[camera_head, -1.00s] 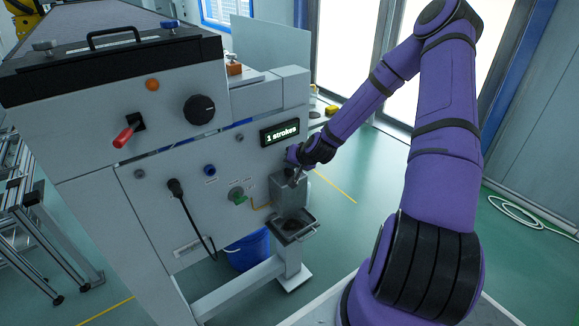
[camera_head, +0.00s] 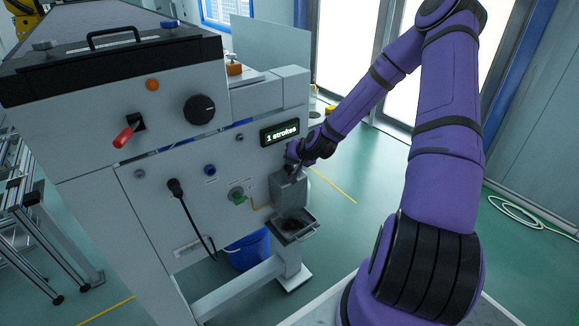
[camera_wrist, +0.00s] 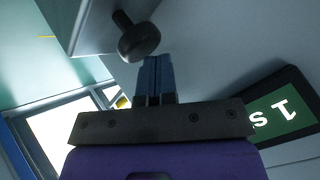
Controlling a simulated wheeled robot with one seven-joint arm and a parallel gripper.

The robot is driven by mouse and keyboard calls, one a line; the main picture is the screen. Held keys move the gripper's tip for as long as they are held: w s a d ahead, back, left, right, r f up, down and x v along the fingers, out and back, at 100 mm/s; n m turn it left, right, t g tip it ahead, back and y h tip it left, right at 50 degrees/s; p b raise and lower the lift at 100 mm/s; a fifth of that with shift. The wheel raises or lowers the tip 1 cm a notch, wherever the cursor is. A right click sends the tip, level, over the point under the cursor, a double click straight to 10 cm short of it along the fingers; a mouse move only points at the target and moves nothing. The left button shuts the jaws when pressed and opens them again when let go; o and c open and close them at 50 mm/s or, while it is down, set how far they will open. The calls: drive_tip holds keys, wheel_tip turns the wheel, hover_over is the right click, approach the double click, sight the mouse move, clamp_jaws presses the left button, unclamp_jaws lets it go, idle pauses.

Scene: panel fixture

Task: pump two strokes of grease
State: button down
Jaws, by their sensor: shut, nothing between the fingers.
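The grey grease pump box (camera_head: 288,191) is on the right of the panel, above a small tray (camera_head: 293,226). The display (camera_head: 280,132) above it reads "1 strokes"; part of it shows sideways in the wrist view (camera_wrist: 285,115). My gripper (camera_head: 291,173) is at the top of the pump box. In the wrist view my fingers (camera_wrist: 155,66) are shut together and empty. A black knob on a short stem (camera_wrist: 139,42) lies just beyond the fingertips; I cannot tell whether they touch it. In the head view the knob is hard to make out.
The panel also has a red-handled lever (camera_head: 126,134), a black dial (camera_head: 199,109), a plugged black cable (camera_head: 177,188) and a green-handled valve (camera_head: 238,196). A blue bucket (camera_head: 247,251) stands below. Open floor lies to the right of the fixture.

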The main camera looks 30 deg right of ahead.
sight(281, 132)
drive_tip(key=shift+r, duration=0.7)
drive_tip(key=shift+r, duration=2.5)
